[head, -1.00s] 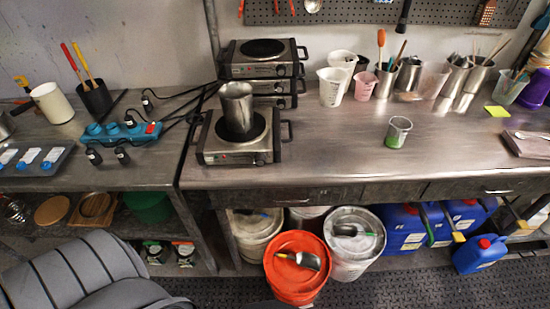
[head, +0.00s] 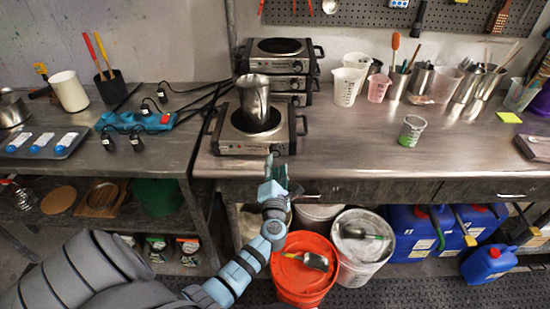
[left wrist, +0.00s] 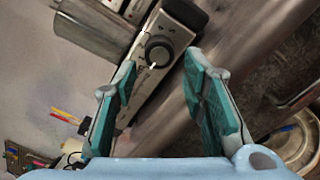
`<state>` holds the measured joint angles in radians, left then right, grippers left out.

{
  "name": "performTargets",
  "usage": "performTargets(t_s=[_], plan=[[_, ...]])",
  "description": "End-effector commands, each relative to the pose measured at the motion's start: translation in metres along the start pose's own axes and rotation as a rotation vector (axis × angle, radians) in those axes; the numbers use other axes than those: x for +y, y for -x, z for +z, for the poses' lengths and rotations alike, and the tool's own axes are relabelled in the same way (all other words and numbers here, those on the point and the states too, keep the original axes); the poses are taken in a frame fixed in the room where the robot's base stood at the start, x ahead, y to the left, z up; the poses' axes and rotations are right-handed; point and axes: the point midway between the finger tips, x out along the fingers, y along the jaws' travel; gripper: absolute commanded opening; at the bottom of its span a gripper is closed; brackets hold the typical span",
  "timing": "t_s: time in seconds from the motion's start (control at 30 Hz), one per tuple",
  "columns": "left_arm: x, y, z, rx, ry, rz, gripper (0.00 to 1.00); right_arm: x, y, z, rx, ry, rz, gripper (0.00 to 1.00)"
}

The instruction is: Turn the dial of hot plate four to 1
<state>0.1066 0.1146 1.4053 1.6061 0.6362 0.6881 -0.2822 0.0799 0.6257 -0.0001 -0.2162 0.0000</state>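The front hot plate (head: 228,149) stands at the bench's front edge with a metal beaker (head: 252,98) on it. I cannot read which plate is number four. In the left wrist view, a round black dial (left wrist: 158,50) with a white mark sits on the plate's front panel. The mark points roughly down in that picture; I cannot read its number. My left gripper (head: 275,166) is just in front of this panel. In the left wrist view, its teal fingers (left wrist: 161,66) are open and apart, with the dial showing beyond the gap between the tips. My right gripper is out of view.
Two stacked hot plates (head: 278,48) stand behind. A blue power strip (head: 136,121) and cables lie to the left. Below are an orange-lidded bucket (head: 303,252) and blue canisters (head: 410,228).

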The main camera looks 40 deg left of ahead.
Motion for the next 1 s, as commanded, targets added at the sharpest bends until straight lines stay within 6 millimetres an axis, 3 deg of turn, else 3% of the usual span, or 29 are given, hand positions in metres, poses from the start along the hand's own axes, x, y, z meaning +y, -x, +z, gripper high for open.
performTargets(t_s=[0.1,0.23,0.6,0.83,1.0], plan=[[-0.002,-0.025,0.0,-0.002,0.001,0.0,0.39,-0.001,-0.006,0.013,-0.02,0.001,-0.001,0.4],[-0.003,-0.043,0.0,-0.003,-0.001,-0.001,0.39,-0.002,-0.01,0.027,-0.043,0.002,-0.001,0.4],[-0.001,-0.051,0.0,-0.002,-0.001,-0.002,0.39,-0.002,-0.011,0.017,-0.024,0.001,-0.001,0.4],[-0.001,-0.051,0.0,-0.002,-0.001,-0.002,0.03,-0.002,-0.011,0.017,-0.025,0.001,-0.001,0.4],[-0.001,-0.051,0.0,-0.003,-0.007,-0.002,0.02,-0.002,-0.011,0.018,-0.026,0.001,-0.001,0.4]])
